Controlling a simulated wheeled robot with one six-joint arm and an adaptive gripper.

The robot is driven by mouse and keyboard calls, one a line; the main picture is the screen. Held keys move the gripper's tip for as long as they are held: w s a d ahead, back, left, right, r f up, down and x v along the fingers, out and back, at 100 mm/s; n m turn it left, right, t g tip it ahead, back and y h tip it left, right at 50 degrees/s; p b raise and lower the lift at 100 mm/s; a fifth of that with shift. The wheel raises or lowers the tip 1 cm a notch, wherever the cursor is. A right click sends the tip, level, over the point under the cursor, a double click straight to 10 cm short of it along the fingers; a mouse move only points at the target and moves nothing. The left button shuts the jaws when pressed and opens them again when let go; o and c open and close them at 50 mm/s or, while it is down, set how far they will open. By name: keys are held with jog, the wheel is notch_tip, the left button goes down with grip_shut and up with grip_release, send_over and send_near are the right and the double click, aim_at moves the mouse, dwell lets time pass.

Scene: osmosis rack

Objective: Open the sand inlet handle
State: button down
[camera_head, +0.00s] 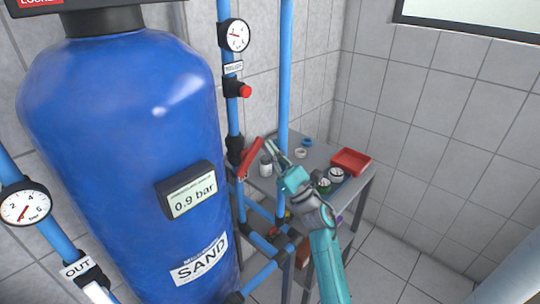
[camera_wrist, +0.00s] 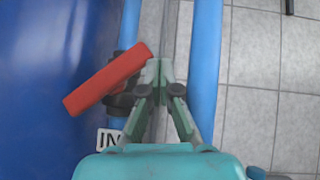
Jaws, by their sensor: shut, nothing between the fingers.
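The red handle (camera_head: 251,158) sits on a black valve (camera_head: 235,150) on the blue pipe right of the sand tank (camera_head: 125,130). It slants up to the right. In the wrist view the red handle (camera_wrist: 105,80) also lies at a slant, over the black valve body, with a white "IN" label (camera_wrist: 109,139) below it. My gripper (camera_head: 270,146) is shut and empty, just right of the handle. In the wrist view my gripper's closed fingertips (camera_wrist: 160,68) are beside the handle's upper right end; I cannot tell whether they touch it.
A second vertical blue pipe (camera_head: 285,75) stands close right of the valve. A grey table (camera_head: 358,192) with a red tray (camera_head: 351,161) and small jars stands behind my arm. Floor at right is clear.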

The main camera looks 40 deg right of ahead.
jog(key=r+n+y, duration=0.1)
jog(key=a+r+n+g+y, duration=0.1)
jog(key=r+n+y, duration=0.1)
jog(key=shift+a+r+n, duration=0.15)
jog(key=shift+r+n, duration=0.1)
jog(key=shift+n, duration=0.05)
dwell(0.3)
jog(key=shift+r, duration=0.1)
dwell(0.3)
jog(key=shift+s, duration=0.1)
dwell(0.6)
jog(key=v, duration=1.2)
dwell(1.0)
